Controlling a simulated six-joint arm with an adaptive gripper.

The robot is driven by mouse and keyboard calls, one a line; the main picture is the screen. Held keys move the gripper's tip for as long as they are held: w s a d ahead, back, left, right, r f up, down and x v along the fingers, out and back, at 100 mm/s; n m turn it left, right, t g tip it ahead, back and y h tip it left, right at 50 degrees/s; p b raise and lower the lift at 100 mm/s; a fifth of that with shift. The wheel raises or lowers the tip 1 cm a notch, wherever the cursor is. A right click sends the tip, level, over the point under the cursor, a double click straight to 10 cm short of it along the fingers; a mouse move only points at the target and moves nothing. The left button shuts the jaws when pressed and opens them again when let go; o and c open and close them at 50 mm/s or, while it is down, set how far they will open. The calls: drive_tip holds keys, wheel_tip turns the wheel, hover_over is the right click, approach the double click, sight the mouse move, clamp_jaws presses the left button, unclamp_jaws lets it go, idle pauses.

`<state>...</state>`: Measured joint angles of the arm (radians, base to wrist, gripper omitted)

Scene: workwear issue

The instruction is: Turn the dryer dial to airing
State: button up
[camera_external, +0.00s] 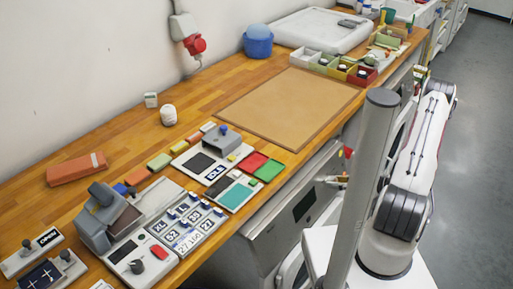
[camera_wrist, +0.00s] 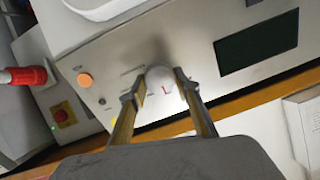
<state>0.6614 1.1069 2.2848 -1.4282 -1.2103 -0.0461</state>
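The dryer dial (camera_wrist: 160,80) is a round pale knob with a small red mark on the dryer's grey front panel. In the wrist view, my gripper (camera_wrist: 159,82) has one finger on each side of the dial, with the tips close against its edges. I cannot tell whether they press on it. The markings around the dial are too small to read. The dryer's front (camera_external: 275,225) shows under the bench in the external view, where the grey post and my arm hide much of the area and the dial cannot be made out.
The panel has a dark display (camera_wrist: 257,43), an orange button (camera_wrist: 85,80) and a red stop button on yellow (camera_wrist: 64,115). A red plug (camera_wrist: 24,76) is at the left. The wooden bench (camera_external: 190,105) above holds a brown mat (camera_external: 288,105), several bins and label devices.

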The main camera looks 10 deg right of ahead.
drive_tip(key=shift+n, duration=0.4)
drive_tip(key=n, duration=0.3)
drive_tip(key=shift+a+h, duration=0.1)
drive_tip(key=shift+h, duration=0.2)
drive_tip(key=shift+s+n+t, duration=0.1)
drive_tip(key=shift+n+t, duration=0.2)
drive_tip(key=shift+n, duration=1.9)
drive_tip(key=o, duration=1.1)
drive_tip(key=shift+o, duration=0.2)
drive_tip(key=shift+s+r, duration=0.1)
drive_tip(key=shift+s, duration=0.05)
drive_tip(key=v, duration=1.1)
drive_tip(key=shift+s+r, duration=0.25)
drive_tip(key=shift+r, duration=0.05)
